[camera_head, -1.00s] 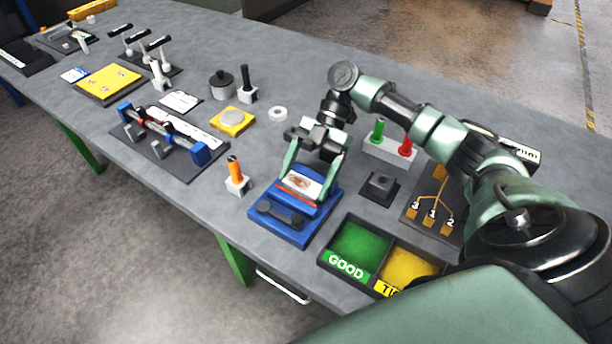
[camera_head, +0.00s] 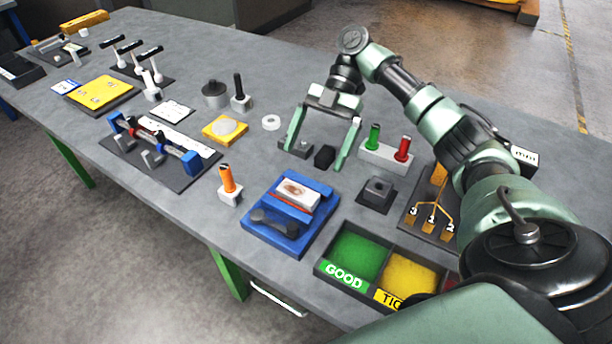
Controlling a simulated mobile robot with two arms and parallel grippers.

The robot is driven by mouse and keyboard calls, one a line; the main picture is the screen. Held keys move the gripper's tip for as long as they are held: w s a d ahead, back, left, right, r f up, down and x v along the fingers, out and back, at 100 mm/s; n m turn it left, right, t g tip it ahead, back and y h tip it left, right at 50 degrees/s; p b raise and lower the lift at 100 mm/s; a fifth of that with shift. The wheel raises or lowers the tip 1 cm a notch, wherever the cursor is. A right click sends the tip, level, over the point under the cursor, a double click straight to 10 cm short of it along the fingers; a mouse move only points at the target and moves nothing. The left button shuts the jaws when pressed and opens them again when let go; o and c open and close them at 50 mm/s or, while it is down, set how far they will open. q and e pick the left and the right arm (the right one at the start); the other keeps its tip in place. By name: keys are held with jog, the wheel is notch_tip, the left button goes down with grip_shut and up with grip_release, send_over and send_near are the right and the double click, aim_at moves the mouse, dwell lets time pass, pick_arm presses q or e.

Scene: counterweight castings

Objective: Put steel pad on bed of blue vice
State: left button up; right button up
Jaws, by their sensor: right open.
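The blue vice (camera_head: 317,229) stands near the front edge of the table, with a dark handle (camera_head: 276,221) across its front. A pale grey rectangular block with a brown patch (camera_head: 297,194) lies on the vice; I cannot tell surely if it is the steel pad. My right gripper (camera_head: 315,158) is open, beyond the vice and apart from the block. A small black block (camera_head: 325,156) and a low dark grey piece (camera_head: 297,147) show between or behind its fingers; contact is unclear. My left gripper is not in view.
An orange-handled tool (camera_head: 229,184) stands left of the vice. A GOOD bin (camera_head: 336,272) lies to its right, with a dark square block (camera_head: 376,193) behind. Green and red handles (camera_head: 388,151) stand beside my right gripper. A white ring (camera_head: 271,122) lies farther back.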

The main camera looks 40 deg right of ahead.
jog(key=shift+p+v, duration=0.3)
jog(key=shift+v, duration=1.4)
